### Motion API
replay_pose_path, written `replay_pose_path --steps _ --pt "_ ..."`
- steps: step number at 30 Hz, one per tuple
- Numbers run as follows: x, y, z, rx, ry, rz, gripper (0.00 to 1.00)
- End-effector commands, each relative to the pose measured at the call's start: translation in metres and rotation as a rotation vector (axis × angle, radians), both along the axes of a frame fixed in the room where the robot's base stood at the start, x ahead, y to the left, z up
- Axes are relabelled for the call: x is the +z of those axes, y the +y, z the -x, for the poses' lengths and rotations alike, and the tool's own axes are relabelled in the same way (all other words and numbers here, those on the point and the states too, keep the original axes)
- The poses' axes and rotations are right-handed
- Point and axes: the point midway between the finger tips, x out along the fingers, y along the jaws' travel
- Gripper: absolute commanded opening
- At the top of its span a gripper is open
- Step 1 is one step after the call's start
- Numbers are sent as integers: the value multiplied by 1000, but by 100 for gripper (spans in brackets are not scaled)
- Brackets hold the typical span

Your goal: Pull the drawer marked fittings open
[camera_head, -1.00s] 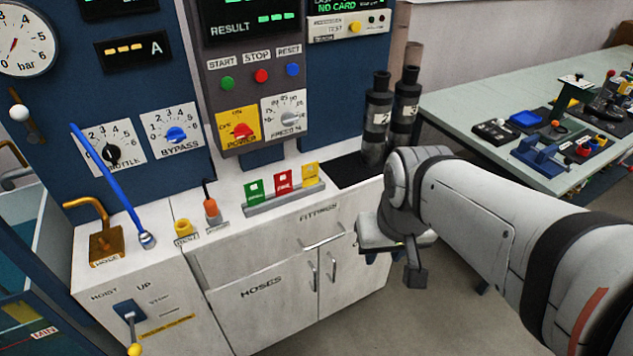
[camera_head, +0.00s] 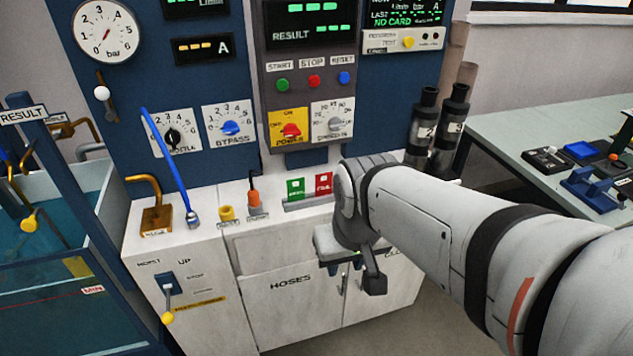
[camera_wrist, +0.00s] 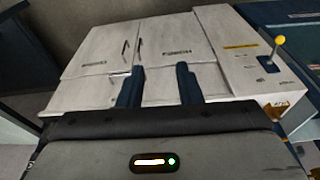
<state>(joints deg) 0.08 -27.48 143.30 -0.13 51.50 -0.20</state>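The white drawer (camera_head: 275,245) is in the cabinet front, above the doors. It looks closed. In the head view my arm covers its right part, with the fittings label and the handle. In the wrist view, which looks upside down, the drawer front (camera_wrist: 160,92) is the pale strip below the doors. A thin bar (camera_wrist: 119,73), perhaps its handle, shows just left of the left finger. My gripper (camera_wrist: 158,77) has its two dark blue fingers apart, with nothing visible gripped between them. In the head view my gripper (camera_head: 344,264) is in front of the drawer; contact cannot be told.
The hoses door (camera_head: 290,305) is below the drawer. A hoist lever (camera_head: 167,318) with a yellow knob sticks out to the left. Red and green cards (camera_head: 324,184) stand on the top. A green table (camera_head: 500,120) is at right. Open floor lies in front.

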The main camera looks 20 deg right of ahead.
Motion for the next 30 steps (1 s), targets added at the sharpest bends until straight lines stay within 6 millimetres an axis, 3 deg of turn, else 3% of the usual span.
replay_pose_path --steps 5,8,11,14,20,23,26,30 --pt "-1 0 0 -1 1 -1 32" --pt "-14 1 -1 -17 22 -30 32" --pt "-45 4 -4 -49 74 -114 32" --pt "-88 10 -13 -121 138 -264 32" --pt "-166 11 -58 -305 162 -667 32" --pt "-198 -4 -92 -405 97 -866 32" --pt "-228 -34 -127 -513 -19 -1048 32" --pt "-264 -95 -165 -659 -232 -1230 32"
